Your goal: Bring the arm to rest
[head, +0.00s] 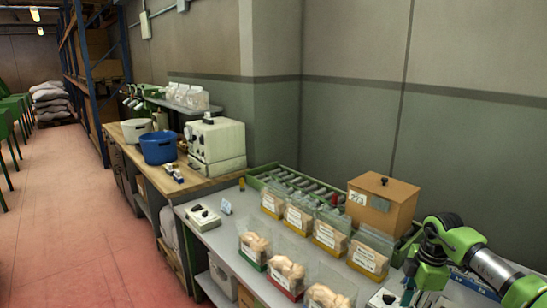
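My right arm comes in from the right edge, green and black with a silver section. Its gripper (408,288) points down at the bottom right, over the near end of the grey table (222,238). The fingers are small and partly cut off, so I cannot tell whether they are open or shut, and nothing clearly shows in them. My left gripper is not in view. The gripper is to the right of the front row.
A wooden box (383,204) with a knob stands behind the back bins, near my arm. A green-framed roller track (290,187) runs along the wall. A small device (203,217) is at the table's far end. A blue tub (158,147) sits on the farther bench. The left floor is clear.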

